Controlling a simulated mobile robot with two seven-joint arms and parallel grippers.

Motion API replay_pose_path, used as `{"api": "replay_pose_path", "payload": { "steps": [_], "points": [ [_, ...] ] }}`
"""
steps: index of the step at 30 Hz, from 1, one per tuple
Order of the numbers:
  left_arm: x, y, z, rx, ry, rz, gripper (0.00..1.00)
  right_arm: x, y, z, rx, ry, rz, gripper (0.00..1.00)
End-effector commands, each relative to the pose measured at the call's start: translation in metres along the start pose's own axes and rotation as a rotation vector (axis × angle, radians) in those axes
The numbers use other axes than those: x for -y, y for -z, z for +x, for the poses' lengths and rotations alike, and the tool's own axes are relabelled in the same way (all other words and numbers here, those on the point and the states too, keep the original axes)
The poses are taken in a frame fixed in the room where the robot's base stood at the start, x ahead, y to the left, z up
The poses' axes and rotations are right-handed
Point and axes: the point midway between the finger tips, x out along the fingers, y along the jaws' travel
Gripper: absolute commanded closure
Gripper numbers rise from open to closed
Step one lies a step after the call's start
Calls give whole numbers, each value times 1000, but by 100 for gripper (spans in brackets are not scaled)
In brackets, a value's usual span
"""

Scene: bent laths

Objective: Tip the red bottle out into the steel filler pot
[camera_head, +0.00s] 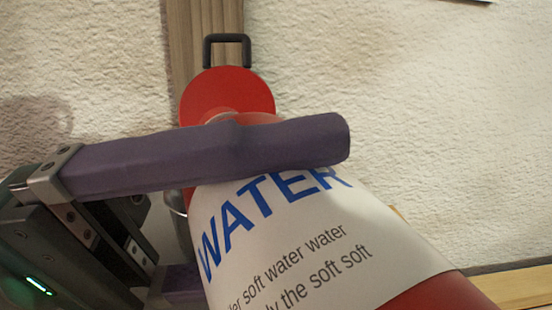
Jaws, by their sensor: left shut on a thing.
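The red bottle (310,250) fills the lower middle of the head view. It has a white label with blue "WATER" lettering and leans, its narrow end to the upper left and its wide end at the lower right. My left gripper (285,195) is shut on it. One purple finger crosses in front just above the lettering, and the other is mostly hidden behind the bottle. A small grey, shiny piece (181,225) shows left of the bottle; I cannot tell whether it is the steel filler pot. My right gripper is not in view.
A red round part (228,92) with a black loop handle (227,50) shows above the finger; I cannot tell what it belongs to. Behind are a rough pale wall (430,110) and an upright wooden post (180,50). A wooden edge (520,285) runs at lower right.

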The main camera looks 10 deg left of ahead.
Motion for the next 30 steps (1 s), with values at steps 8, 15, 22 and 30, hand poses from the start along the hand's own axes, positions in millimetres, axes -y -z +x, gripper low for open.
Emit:
{"api": "replay_pose_path", "payload": {
  "steps": [8,15,22,30],
  "points": [
    [0,1,0,-35,-53,-123,77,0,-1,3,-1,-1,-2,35],
    [-5,4,0,-51,-76,-179,77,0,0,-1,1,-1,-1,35],
    [-8,5,0,-60,-89,-209,77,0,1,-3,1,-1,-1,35],
    [-11,7,0,-68,-101,-238,77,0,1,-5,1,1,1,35]
  ]
}}
